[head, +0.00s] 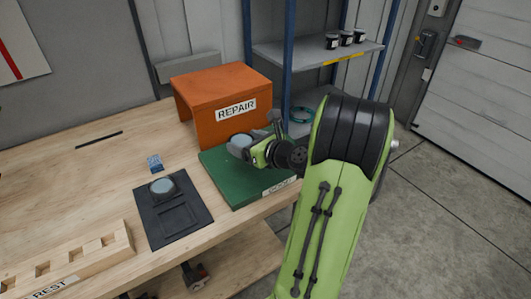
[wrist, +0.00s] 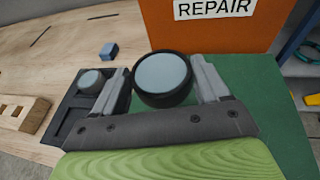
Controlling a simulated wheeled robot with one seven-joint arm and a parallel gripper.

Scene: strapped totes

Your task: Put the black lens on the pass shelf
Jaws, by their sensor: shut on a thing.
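A round lens with a black rim and pale blue glass (wrist: 163,79) sits between the two fingers of my gripper (wrist: 164,84) in the wrist view. My gripper is shut on it, over the green mat (head: 222,182) in front of the orange box. In the head view the lens (head: 240,141) is partly covered by my gripper (head: 247,147). I cannot tell whether it touches the mat. A blue-framed shelf unit (head: 306,52) stands at the back right; its upper board has a yellow label too small to read.
An orange box marked REPAIR (head: 222,90) stands behind the mat. Another pale-topped round piece (head: 163,186) lies on a black tray (head: 160,232). A small blue block (head: 154,163) and a slotted wooden rack (head: 68,262) are nearby. Three dark jars (head: 346,39) stand on the shelf.

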